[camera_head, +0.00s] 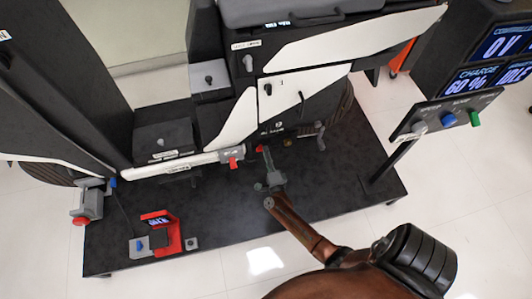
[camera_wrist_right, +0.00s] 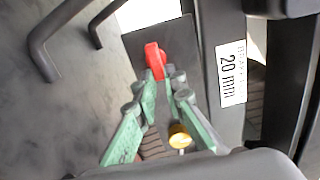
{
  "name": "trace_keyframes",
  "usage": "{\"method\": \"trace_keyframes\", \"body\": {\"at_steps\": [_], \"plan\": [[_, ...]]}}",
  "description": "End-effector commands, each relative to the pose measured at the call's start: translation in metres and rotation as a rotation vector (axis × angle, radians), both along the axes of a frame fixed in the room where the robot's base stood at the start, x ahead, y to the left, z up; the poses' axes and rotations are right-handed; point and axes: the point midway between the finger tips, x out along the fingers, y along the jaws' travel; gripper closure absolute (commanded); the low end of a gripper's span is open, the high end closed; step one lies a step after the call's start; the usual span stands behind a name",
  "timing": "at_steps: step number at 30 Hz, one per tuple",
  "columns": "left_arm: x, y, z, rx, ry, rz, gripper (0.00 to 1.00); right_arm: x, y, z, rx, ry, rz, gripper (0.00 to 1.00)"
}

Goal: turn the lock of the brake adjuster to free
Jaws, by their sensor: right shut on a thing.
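In the wrist view a red lever (camera_wrist_right: 155,60), which looks like the lock of the brake adjuster, stands up against a dark plate (camera_wrist_right: 137,45). My right gripper (camera_wrist_right: 164,78) has its green fingers closed together at the lever's lower end. In the head view the same red lever (camera_head: 263,150) shows just beyond the tips of my right gripper (camera_head: 267,170). The fingers hide the lever's base. Its lock marking cannot be read. My left gripper is not in view.
A red-tipped clip (camera_head: 233,162) is left of my gripper. A red-framed device (camera_head: 163,232) stands on the black platform (camera_head: 225,218); a knob panel (camera_head: 446,114) is at right.

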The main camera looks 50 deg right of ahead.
Motion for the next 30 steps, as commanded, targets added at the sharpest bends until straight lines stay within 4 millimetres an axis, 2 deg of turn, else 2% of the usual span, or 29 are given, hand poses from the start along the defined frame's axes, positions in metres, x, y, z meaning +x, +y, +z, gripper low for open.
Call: {"method": "trace_keyframes", "body": {"at_steps": [7,8,15,25,30], "plan": [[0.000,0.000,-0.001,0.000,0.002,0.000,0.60,-0.002,0.001,-0.003,0.003,0.004,-0.001,1.00],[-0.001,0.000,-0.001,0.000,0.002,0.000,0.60,-0.002,0.001,-0.003,0.004,0.005,-0.001,0.89],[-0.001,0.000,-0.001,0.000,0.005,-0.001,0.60,-0.001,0.000,-0.002,0.002,0.003,0.000,0.72],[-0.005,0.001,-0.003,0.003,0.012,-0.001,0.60,-0.003,0.002,-0.001,0.001,0.002,0.000,0.72],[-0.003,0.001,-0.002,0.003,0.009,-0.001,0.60,-0.023,0.014,-0.002,0.003,0.004,-0.002,0.72]]}}
